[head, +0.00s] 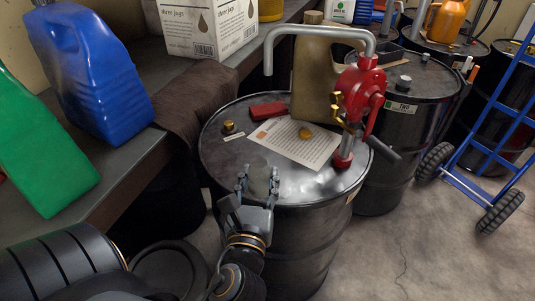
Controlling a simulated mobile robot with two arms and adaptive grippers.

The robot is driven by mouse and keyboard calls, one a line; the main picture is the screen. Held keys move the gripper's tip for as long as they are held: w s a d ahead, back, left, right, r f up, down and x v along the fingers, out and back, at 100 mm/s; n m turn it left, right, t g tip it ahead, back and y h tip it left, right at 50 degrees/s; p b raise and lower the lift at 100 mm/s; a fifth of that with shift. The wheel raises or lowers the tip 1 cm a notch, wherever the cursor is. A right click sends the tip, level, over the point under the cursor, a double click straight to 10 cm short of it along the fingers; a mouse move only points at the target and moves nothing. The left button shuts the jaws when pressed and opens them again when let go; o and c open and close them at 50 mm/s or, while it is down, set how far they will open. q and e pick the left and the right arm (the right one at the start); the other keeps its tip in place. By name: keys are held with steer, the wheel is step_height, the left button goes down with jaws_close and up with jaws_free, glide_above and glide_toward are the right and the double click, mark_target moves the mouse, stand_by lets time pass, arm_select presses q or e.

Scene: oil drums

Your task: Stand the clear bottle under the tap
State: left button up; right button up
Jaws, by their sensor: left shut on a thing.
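My left gripper (258,183) is shut on a small greyish, see-through thing, seemingly the clear bottle (260,176). The fingers hide part of it. It is upright over the near part of the black drum's top (226,168); I cannot tell whether it touches the lid. A red hand pump (362,92) stands on the drum's right side. Its grey pipe arches left and ends in a downturned spout (268,62), the likely tap, above and behind the gripper. My right gripper is not in view.
A paper sheet (290,146), brass caps (305,133) and a red block (268,110) lie on the drum. A tan jug (312,75) stands behind. The left bench holds blue (90,70) and green jugs (40,150). A blue hand truck (490,140) stands right.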

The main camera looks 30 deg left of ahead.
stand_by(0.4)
arm_select(q)
steer(key=s+d+f+m+t+h, duration=0.2)
steer(key=d+f+m+h, duration=0.3)
steer(key=d+f+h, duration=0.25)
steer(key=a+r+n+y, duration=0.1)
steer(key=a+r+y, duration=0.1)
steer(key=w+a+r+n+g+y, duration=0.1)
steer(key=a+r+n+y, duration=0.1)
steer(key=w+a+r+n+y, duration=0.1)
steer(key=a+r+y, duration=0.1)
steer(key=r+y, duration=0.1)
steer(key=shift+w+a+r+n+g, duration=0.1)
steer(key=shift+a+n+g, duration=0.2)
steer(key=shift+a, duration=0.1)
steer(key=shift+a+r+y, duration=0.15)
steer(key=shift+a+y, duration=0.1)
steer(key=shift+a, duration=0.15)
